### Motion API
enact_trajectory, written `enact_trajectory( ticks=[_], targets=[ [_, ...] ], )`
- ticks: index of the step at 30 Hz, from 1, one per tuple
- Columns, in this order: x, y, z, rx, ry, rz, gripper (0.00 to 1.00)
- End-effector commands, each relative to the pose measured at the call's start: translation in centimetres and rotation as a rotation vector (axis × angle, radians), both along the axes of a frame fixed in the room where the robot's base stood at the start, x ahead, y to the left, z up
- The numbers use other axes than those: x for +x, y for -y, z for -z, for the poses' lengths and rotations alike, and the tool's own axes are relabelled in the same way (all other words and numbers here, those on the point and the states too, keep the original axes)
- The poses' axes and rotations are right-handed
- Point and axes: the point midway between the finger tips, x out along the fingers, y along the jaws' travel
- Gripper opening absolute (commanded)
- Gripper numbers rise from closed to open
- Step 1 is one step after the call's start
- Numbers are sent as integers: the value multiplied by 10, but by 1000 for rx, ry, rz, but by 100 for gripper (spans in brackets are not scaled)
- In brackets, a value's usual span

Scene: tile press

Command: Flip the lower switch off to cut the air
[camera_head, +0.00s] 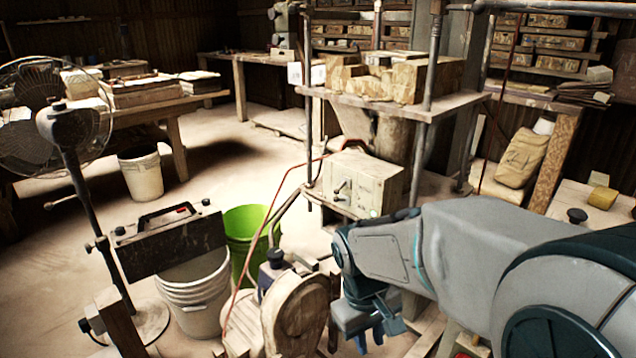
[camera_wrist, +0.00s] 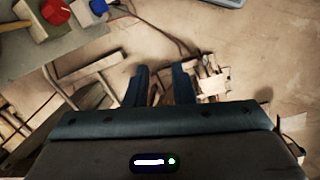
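A pale box (camera_head: 362,182) is mounted on the press frame in the middle of the head view. Small metal switch levers (camera_head: 341,190) stick out of its front face, one slightly above the other; their positions are too small to tell. My gripper (camera_head: 372,335) is below and in front of the box, pointing down and apart from it. In the wrist view my gripper (camera_wrist: 162,88) shows two dark fingers with a clear gap between them and nothing held. The switch levers are not recognisable in the wrist view.
A red hose (camera_head: 284,190) runs from the box down to a wooden machine (camera_head: 297,312). A green bucket (camera_head: 247,232) and white buckets (camera_head: 197,295) stand left. A fan (camera_head: 75,135) is at far left. The wrist view shows a red knob (camera_wrist: 55,11) and wooden pieces below.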

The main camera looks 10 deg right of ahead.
Motion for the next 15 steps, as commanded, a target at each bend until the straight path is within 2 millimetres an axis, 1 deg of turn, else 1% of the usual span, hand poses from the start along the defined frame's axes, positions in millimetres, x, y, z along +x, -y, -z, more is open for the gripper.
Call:
enact_trajectory(
  ticks=[1,8,12,15],
  targets=[
    [14,0,-12,-40,-42,-64,22],
    [72,5,-25,-252,-201,-338,22],
    [108,3,-34,-406,-300,-502,22],
    [135,-2,-42,-530,-368,-617,22]
  ],
)
